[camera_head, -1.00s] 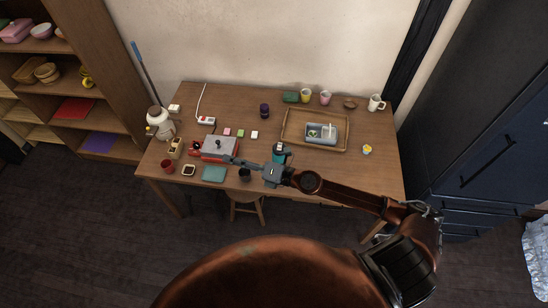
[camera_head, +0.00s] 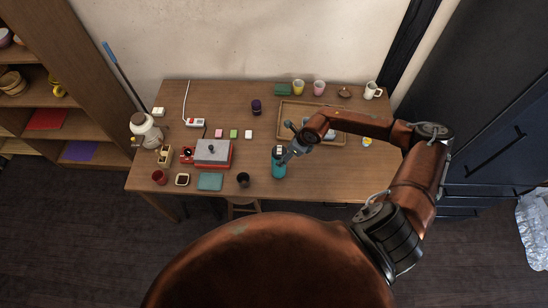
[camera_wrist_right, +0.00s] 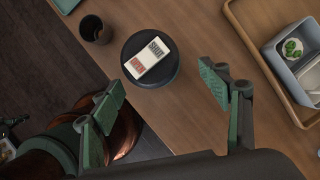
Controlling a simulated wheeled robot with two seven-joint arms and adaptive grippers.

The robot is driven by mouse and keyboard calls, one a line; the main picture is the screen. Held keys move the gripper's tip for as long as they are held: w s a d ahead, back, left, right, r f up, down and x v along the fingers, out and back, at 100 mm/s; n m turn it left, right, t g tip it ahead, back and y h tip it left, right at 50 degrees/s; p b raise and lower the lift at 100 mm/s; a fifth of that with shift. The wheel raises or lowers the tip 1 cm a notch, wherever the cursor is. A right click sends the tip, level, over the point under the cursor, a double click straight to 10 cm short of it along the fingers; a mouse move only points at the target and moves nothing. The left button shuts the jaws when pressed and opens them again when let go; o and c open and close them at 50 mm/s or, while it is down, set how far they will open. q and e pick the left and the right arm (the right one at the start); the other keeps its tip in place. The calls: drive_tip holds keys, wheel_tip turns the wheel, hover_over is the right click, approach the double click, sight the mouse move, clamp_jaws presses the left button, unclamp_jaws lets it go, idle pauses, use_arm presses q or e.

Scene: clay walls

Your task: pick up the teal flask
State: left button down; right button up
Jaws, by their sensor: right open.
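The teal flask (camera_head: 279,168) stands upright near the front edge of the wooden table, right of a dark cup. In the right wrist view its round black lid (camera_wrist_right: 137,76) shows from above, with a white label bearing red and black letters. My right gripper (camera_head: 289,155) is at the flask's upper right and covers part of it. In the right wrist view my right gripper (camera_wrist_right: 165,82) has its fingers spread wide, with the lid just beyond the gap between the tips. Nothing is held. My left gripper is not in view.
A tray (camera_head: 284,121) with a grey-blue container lies behind the flask, partly hidden by my arm. The dark cup (camera_head: 243,180), a teal square (camera_head: 210,181) and a red-and-grey box (camera_head: 213,153) are to the left. The table right of the flask is clear.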

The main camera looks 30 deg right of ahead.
drive_tip(key=shift+x, duration=0.75)
drive_tip(key=p+x, duration=0.1)
drive_tip(key=x, duration=0.5)
drive_tip(key=shift+a+f+p, duration=0.1)
drive_tip(key=shift+a+p, duration=0.15)
drive_tip(key=shift+p, duration=0.05)
drive_tip(key=shift+c, duration=0.2)
drive_tip(key=c, duration=0.3)
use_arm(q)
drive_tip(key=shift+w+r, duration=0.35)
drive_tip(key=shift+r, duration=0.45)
use_arm(e)
drive_tip(key=c, duration=1.3)
